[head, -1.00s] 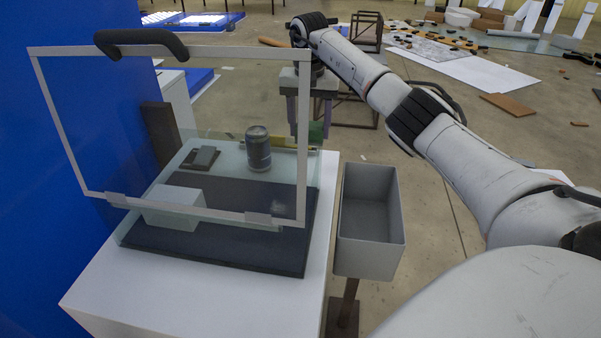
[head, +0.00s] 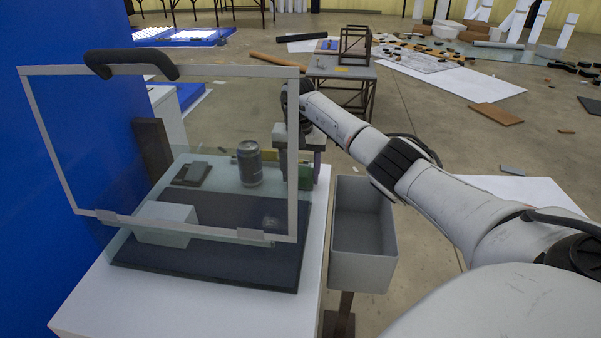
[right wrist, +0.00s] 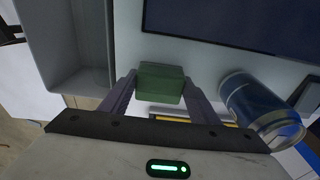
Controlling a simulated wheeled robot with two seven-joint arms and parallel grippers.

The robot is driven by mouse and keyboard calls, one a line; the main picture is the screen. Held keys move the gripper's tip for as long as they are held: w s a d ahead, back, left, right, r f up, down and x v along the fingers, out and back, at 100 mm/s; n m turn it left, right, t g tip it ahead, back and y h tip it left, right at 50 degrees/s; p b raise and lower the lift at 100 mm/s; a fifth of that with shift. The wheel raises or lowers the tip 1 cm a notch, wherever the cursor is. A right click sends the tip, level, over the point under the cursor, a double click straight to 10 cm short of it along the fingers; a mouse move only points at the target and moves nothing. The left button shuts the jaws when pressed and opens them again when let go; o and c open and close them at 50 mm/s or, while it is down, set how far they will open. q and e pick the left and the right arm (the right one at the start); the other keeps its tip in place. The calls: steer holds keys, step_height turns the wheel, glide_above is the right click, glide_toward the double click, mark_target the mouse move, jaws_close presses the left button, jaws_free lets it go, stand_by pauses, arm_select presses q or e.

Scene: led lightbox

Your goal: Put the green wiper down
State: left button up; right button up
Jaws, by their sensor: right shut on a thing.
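The green wiper (right wrist: 160,83) is between the fingertips of my right gripper (right wrist: 158,88), which is shut on it. In the head view the wiper (head: 304,176) shows as a small green patch below my right gripper (head: 302,172), at the right edge of the lightbox table (head: 312,226). The gripper points down, near the back right corner of the lightbox and behind the grey bin. I cannot tell whether the wiper touches the table. My left gripper is not in view.
A dark can (head: 249,164) stands left of the gripper. A framed clear lid (head: 293,160) stands raised over the lightbox. A grey open bin (head: 362,272) stands right of the table.

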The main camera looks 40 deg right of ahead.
steer(key=shift+f, duration=0.15)
steer(key=o, duration=0.9)
steer(key=shift+o, duration=0.2)
steer(key=shift+r, duration=0.3)
step_height(320, 180, up, 12)
steer(key=a, duration=0.1)
steer(key=shift+s+f, duration=0.15)
steer(key=shift+s, duration=0.3)
steer(key=shift+a, duration=0.1)
